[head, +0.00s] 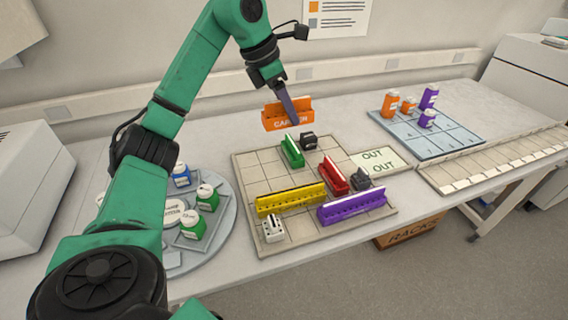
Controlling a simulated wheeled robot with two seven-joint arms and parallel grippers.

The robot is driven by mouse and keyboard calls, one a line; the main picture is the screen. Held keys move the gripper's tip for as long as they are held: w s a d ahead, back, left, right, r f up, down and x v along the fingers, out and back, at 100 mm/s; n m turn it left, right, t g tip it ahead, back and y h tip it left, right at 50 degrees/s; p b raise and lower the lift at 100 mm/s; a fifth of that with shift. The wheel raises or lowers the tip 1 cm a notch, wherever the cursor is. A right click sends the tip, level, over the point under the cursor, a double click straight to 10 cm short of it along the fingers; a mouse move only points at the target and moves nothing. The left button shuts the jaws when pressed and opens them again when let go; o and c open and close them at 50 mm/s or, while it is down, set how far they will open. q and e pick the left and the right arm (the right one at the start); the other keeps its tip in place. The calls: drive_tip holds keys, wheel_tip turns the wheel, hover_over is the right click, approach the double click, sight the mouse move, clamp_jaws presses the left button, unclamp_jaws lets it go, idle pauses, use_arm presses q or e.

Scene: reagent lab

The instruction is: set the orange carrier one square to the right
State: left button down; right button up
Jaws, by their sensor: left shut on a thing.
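The orange carrier (280,117) is a small block with white lettering on its front. My left gripper (288,108) is shut on it and holds it up, over the far edge of the gridded board (258,167) as seen in the head view. The gripper covers part of its top. A green carrier (292,151), a red carrier (333,176), a yellow carrier (290,199) and a purple carrier (351,205) stand on the board's squares. My right gripper does not show.
Dark blocks (308,141) (360,179) and a white block (273,229) also stand on the board. An OUT plate (379,161) adjoins its right side. A round tray (226,212) with bottles is left; a blue tray (452,139) with orange and purple bottles is right.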

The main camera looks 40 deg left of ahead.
sight(297, 109)
use_arm(q)
drive_tip(key=shift+w+d+f, duration=0.85)
drive_tip(key=shift+w+f, duration=0.15)
drive_tip(key=f, duration=1.8)
drive_tip(key=shift+s+a, duration=0.15)
drive_tip(key=shift+s, duration=0.15)
drive_tip(key=shift+w+f, duration=0.1)
drive_tip(key=shift+c, duration=1.4)
unclamp_jaws()
